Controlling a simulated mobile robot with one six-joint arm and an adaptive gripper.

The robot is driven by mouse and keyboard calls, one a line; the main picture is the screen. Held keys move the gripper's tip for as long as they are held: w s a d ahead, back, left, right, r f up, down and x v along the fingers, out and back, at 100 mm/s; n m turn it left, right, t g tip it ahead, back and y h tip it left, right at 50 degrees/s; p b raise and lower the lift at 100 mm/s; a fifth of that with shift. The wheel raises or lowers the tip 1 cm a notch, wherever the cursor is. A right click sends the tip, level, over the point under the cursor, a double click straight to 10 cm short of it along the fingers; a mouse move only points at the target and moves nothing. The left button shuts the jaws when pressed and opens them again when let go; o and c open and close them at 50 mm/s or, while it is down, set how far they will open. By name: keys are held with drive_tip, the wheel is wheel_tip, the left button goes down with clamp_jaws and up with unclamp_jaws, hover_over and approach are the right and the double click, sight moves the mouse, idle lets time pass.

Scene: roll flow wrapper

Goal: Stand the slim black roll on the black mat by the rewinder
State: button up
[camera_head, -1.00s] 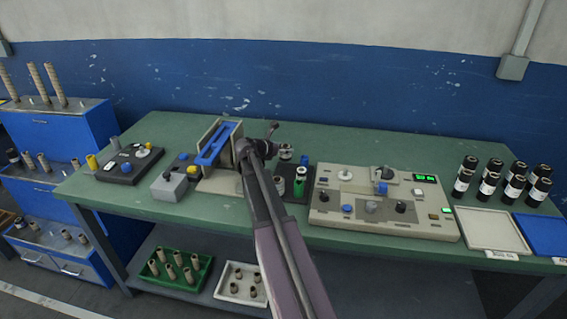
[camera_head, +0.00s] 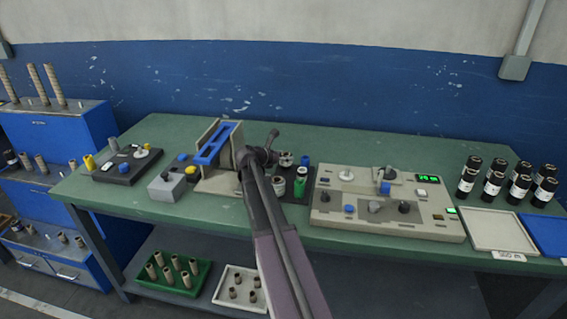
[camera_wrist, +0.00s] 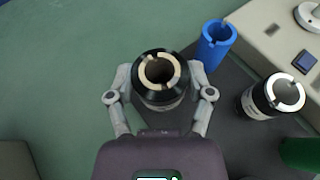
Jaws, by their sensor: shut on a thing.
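My gripper (camera_wrist: 160,84) is shut on a slim black roll (camera_wrist: 160,102) with a pale, notched core, seen from above in the wrist view. One finger lies on each side of the roll, which looks upright. The black mat (camera_wrist: 228,130) shows under and to the right of the roll; I cannot tell whether the roll touches it. In the head view the mat (camera_head: 287,190) is partly hidden by my arm, and the held roll (camera_head: 286,160) shows just right of the wrist.
On the mat's right side stand a blue tube (camera_wrist: 215,46), a black-and-white roll (camera_wrist: 272,98) and a green item (camera_wrist: 302,153). A beige control panel (camera_head: 330,210) lies right of the mat. A blue-topped machine (camera_head: 216,145) stands left. The bench behind is clear.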

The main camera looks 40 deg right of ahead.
drive_tip(key=shift+f, duration=0.45)
drive_tip(key=o, duration=1.1)
drive_tip(key=shift+r, duration=0.1)
drive_tip(key=shift+o, duration=0.2)
drive_tip(key=shift+r, duration=0.2)
drive_tip(key=p+v, duration=0.4)
drive_tip(key=v, duration=0.6)
drive_tip(key=shift+a+r, duration=0.15)
drive_tip(key=shift+v, duration=0.8)
